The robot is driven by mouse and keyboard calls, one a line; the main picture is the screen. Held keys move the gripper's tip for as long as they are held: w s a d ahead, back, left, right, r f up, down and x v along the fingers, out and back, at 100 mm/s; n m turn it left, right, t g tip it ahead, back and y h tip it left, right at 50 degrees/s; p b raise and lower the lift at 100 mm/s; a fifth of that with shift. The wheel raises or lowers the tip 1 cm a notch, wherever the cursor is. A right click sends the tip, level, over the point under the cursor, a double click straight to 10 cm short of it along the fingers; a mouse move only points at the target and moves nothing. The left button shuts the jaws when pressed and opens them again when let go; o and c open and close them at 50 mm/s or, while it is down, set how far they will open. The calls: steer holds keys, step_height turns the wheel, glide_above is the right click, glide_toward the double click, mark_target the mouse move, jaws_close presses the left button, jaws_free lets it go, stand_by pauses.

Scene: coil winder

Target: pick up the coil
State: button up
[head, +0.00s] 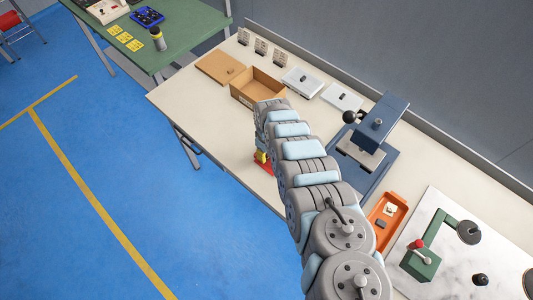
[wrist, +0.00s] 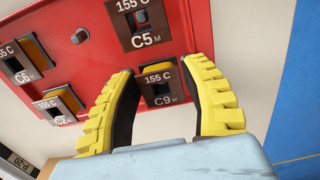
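A red tray (wrist: 95,38) holds several coils with brown end plates. The coil marked C9 (wrist: 158,82) lies between the fingertips of my gripper (wrist: 159,66), which is open with a yellow-padded finger on each side of it. Coil C5 (wrist: 138,20) is beyond it, and coils C6 (wrist: 25,60) and C2 (wrist: 60,102) are to the left with yellow windings showing. I cannot tell whether the fingers touch C9.
An open cardboard box (head: 257,87) and white boxes (head: 302,81) stand at the back of the bench. A blue press (head: 375,140), an orange tray (head: 384,216) and a green-armed device (head: 432,245) stand to the right. The bench left of the red tray (head: 205,113) is clear.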

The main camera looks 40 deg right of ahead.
mark_target(268, 156)
steer(key=c, duration=0.6)
steer(key=shift+c, duration=0.2)
steer(key=shift+d+r+p, duration=0.1)
steer(key=shift+r+p, duration=0.3)
steer(key=shift+r, duration=1.35)
steer(key=shift+s+a+r, duration=0.4)
steer(key=shift+s+r, duration=0.1)
steer(key=shift+r, duration=0.15)
steer(key=shift+s+r, duration=0.2)
steer(key=shift+s, duration=0.1)
steer(key=s+a+r+p, duration=0.5)
steer(key=s+r+p, duration=0.3)
steer(key=s+p, duration=0.2)
steer(key=shift+s+a+p, duration=0.3)
steer(key=shift+s+p, duration=0.05)
steer(key=shift+s, duration=0.1)
